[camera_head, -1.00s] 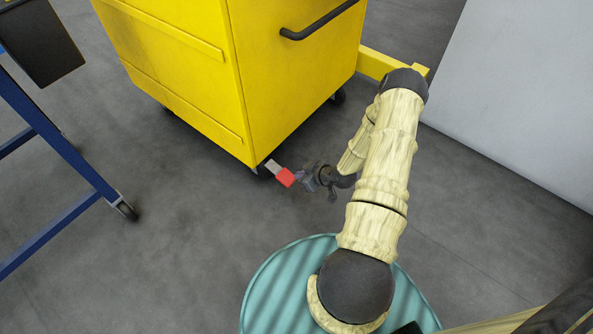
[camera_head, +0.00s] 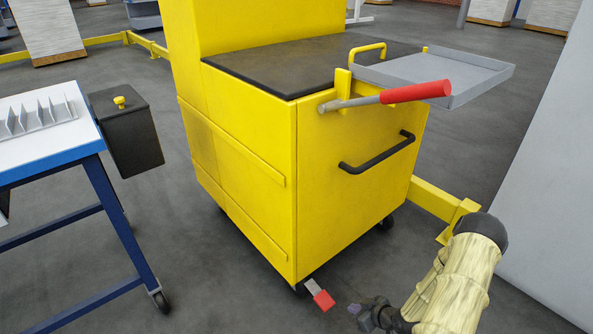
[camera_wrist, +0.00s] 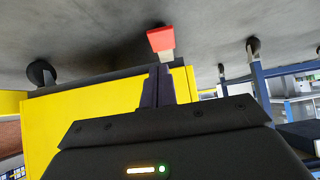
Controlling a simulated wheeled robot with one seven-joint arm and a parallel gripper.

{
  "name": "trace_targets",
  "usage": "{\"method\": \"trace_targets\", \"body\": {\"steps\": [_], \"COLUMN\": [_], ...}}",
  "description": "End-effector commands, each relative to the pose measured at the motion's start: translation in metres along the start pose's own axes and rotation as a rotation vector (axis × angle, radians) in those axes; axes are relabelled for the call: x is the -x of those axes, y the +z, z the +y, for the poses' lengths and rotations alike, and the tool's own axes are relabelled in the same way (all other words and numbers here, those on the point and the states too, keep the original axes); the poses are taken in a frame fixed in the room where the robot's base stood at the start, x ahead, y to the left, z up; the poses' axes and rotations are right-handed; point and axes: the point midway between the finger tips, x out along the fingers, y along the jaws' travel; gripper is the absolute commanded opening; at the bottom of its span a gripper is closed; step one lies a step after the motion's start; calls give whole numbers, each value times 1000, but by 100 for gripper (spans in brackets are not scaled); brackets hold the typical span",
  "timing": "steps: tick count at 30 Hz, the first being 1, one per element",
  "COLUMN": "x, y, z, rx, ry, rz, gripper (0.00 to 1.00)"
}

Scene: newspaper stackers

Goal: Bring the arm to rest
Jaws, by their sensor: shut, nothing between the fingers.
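My arm is bent down at the lower right of the head view. My gripper (camera_head: 364,313) is low above the floor, just right of a red-tipped foot pedal (camera_head: 323,300) on the yellow cart, with a small gap between them in that view. In the wrist view, which is upside down, my gripper's dark fingers (camera_wrist: 158,86) are together and hold nothing. They point toward the red pedal (camera_wrist: 160,39), which lies beyond the tips. I cannot tell from the wrist view whether they touch.
The yellow cart (camera_head: 235,150) has a red-handled lever (camera_head: 415,92), a black handle (camera_head: 378,155) and a grey tray (camera_head: 440,70). A blue-legged table (camera_head: 85,160) stands left. A pale wall panel (camera_head: 550,190) is right. Floor between table and cart is clear.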

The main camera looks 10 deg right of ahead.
Motion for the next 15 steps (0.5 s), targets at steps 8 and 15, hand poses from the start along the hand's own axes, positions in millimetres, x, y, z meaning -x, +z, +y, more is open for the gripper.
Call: {"method": "trace_targets", "body": {"steps": [8,15], "x": [19,62], "y": [-30,-92], "z": [7,11], "rx": [18,15], "ry": [6,52], "rz": [-96,-282], "gripper": [0,0]}}
